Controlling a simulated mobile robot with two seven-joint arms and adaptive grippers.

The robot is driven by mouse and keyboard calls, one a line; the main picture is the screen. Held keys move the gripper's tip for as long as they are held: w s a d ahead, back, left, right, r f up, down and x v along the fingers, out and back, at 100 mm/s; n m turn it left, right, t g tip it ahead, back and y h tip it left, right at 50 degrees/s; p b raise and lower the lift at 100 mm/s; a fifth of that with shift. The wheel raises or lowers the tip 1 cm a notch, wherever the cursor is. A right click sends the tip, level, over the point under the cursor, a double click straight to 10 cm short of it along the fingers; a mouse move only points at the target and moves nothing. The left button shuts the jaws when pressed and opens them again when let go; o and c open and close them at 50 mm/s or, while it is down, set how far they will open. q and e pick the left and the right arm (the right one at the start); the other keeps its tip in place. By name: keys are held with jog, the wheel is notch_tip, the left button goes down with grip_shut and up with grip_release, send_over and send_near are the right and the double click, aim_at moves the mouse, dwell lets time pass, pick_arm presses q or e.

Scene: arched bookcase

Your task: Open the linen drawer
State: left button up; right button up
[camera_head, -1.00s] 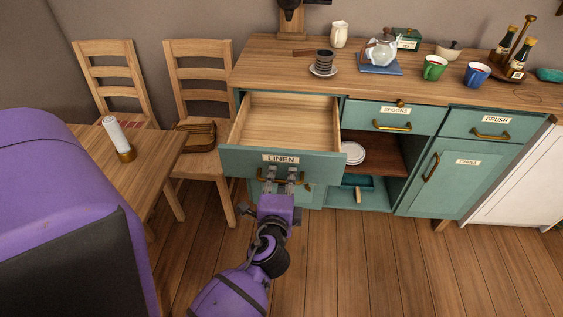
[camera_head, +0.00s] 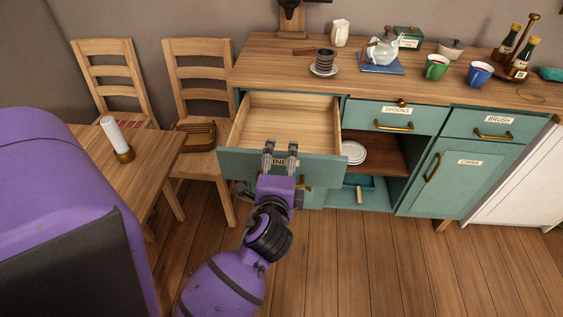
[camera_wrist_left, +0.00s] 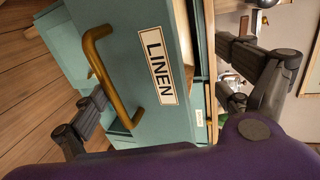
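The linen drawer (camera_head: 234,163) is pulled well out of the teal cabinet, and its inside looks empty. Its front carries a LINEN label, partly covered by my gripper in the head view and plain in the left wrist view (camera_wrist_left: 159,66). The brass drawer handle (camera_wrist_left: 101,74) shows in the left wrist view; in the head view it is mostly hidden. My left gripper (camera_head: 281,147) is in front of the drawer front, fingertips near its top edge. Its fingers are spread wide in the left wrist view (camera_wrist_left: 165,82), with nothing gripped. My right gripper is not in view.
The SPOONS drawer (camera_head: 385,118), BRUSH drawer (camera_head: 480,125) and CHINA door (camera_head: 440,177) are shut. Plates (camera_head: 353,152) sit in the open shelf. The countertop holds mugs, a glass pot and bottles. A table (camera_head: 150,155) and chairs stand at left. The floor in front is clear.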

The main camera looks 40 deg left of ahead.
pick_arm(q)
jog(key=shift+w+r, duration=0.15)
jog(key=shift+r, duration=0.5)
jog(key=shift+s+d+r, duration=0.2)
jog(key=shift+s+d, duration=0.05)
jog(key=shift+s, duration=0.2)
jog(key=c, duration=0.3)
jog(key=shift+s+d+p, duration=0.3)
jog(key=shift+s+d, duration=0.05)
jog(key=shift+s, duration=0.25)
jog(key=shift+c, duration=0.9)
jog(key=shift+v, duration=1.15)
jog(key=c, duration=0.7)
jog(key=shift+o, duration=0.2)
jog(key=s, duration=0.1)
jog(key=s+d, duration=0.1)
jog(key=s, duration=0.1)
jog(key=s+d, duration=0.1)
jog(key=shift+s+d+r+p, duration=0.1)
jog(key=shift+s+d+p, duration=0.15)
jog(key=shift+p, duration=0.1)
